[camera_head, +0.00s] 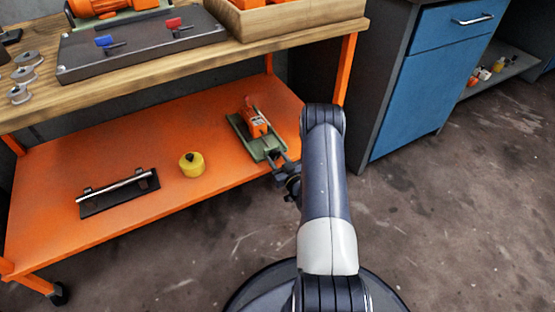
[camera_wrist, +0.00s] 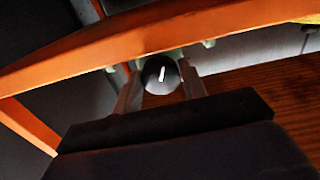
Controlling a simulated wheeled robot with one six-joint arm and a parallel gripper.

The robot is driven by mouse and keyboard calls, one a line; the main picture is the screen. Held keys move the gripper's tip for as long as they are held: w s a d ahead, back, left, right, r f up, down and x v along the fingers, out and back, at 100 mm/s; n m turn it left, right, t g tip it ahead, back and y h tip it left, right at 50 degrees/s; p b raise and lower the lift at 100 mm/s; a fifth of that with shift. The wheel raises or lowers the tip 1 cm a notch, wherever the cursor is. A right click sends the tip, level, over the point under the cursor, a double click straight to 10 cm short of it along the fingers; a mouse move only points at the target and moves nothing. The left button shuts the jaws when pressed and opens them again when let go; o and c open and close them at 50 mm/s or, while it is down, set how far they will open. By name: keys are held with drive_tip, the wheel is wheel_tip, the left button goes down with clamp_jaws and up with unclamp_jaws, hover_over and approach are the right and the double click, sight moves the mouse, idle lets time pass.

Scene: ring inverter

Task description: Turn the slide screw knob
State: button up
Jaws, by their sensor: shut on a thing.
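The slide screw knob (camera_wrist: 161,74) is a round black knob with a white line mark, seen face-on in the wrist view. The white line is tilted slightly right of upright. My gripper (camera_wrist: 160,84) has one finger on each side of the knob and is shut on it. In the head view, the slide device (camera_head: 258,128) has a green base with an orange block on it and stands on the orange lower shelf. My gripper (camera_head: 283,172) is at its front end, by the shelf's front edge. The knob is hidden there by my gripper and arm.
The orange shelf (camera_head: 120,140) also holds a yellow pot-like object (camera_head: 191,164) and a black plate with a metal rod (camera_head: 118,192). A wooden worktop is above, with an orange leg (camera_head: 346,70) close to my arm. A blue cabinet (camera_head: 425,95) stands right.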

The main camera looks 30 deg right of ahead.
drive_tip(key=shift+f+n+b, duration=0.2)
drive_tip(key=shift+n+b, duration=0.95)
drive_tip(key=shift+n, duration=0.05)
drive_tip(key=shift+r+n+b, duration=0.2)
drive_tip(key=shift+n+b, duration=0.4)
drive_tip(key=shift+n, duration=0.5)
drive_tip(key=o, duration=1)
drive_tip(key=shift+s, duration=0.15)
drive_tip(key=s+p, duration=0.1)
drive_tip(key=s, duration=0.4)
drive_tip(key=s+p, duration=0.2)
drive_tip(key=s, duration=0.3)
drive_tip(key=shift+s+d, duration=0.2)
drive_tip(key=shift+s, duration=0.1)
